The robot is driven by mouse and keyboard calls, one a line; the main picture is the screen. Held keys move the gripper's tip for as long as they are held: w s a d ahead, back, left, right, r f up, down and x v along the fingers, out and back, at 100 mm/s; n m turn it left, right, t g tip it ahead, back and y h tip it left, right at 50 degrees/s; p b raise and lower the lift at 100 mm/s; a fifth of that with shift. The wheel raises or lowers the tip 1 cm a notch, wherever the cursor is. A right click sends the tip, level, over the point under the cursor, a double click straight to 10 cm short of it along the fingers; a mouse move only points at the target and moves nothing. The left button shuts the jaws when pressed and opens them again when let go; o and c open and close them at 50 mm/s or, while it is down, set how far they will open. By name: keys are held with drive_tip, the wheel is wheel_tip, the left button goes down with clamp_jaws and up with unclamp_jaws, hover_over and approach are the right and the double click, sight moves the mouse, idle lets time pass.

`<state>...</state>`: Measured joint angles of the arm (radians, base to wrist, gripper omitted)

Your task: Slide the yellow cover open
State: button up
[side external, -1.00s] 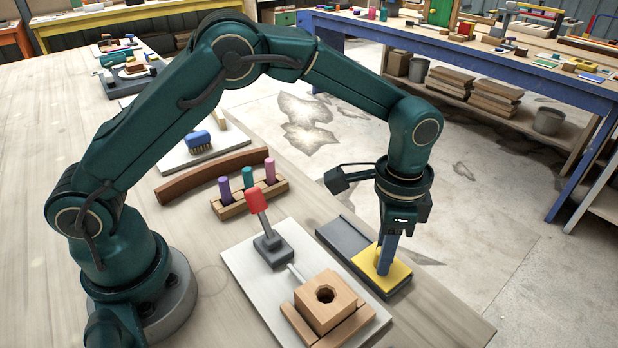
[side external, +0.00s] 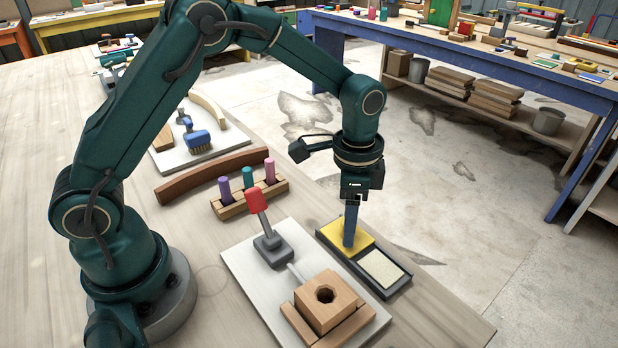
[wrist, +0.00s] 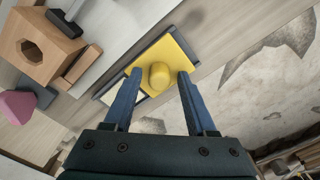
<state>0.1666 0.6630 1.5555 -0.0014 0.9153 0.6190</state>
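The yellow cover (side external: 338,228) lies on the dark tray (side external: 400,290), toward its upper-left end in the side view. The tray's lower-right part is uncovered and shows a cream patch (side external: 383,267). In the wrist view the cover (wrist: 180,55) carries a round yellow knob (wrist: 159,75). My gripper (side external: 350,243) points down over the cover, with its blue fingers at the knob. In the wrist view my gripper (wrist: 160,74) is open, with one finger on each side of the knob and a visible gap on both sides. The knob is hidden behind the fingers in the side view.
Left of the tray, a pale board holds a red-handled lever (side external: 257,205) and a wooden block with a hole (side external: 325,300). The table edge lies right of the tray.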

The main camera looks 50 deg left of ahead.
drive_tip(key=shift+r, duration=0.1)
drive_tip(key=shift+r, duration=2.5)
drive_tip(key=shift+a+r, duration=0.1)
drive_tip(key=shift+r, duration=0.2)
wheel_tip(320, 180, up, 6)
drive_tip(key=t, duration=0.2)
hover_over(337, 231)
drive_tip(key=s+a+r+n+t, duration=0.2)
drive_tip(key=s+r+n, duration=0.1)
drive_tip(key=s+r, duration=0.2)
drive_tip(key=s+a+f+n, duration=0.1)
drive_tip(key=s+f+n, duration=0.1)
drive_tip(key=s, duration=0.3)
drive_tip(key=s+f+n+t, duration=0.1)
drive_tip(key=s+n, duration=0.3)
drive_tip(key=shift+s+a+f+t, duration=0.3)
drive_tip(key=shift+s+a+f, duration=0.1)
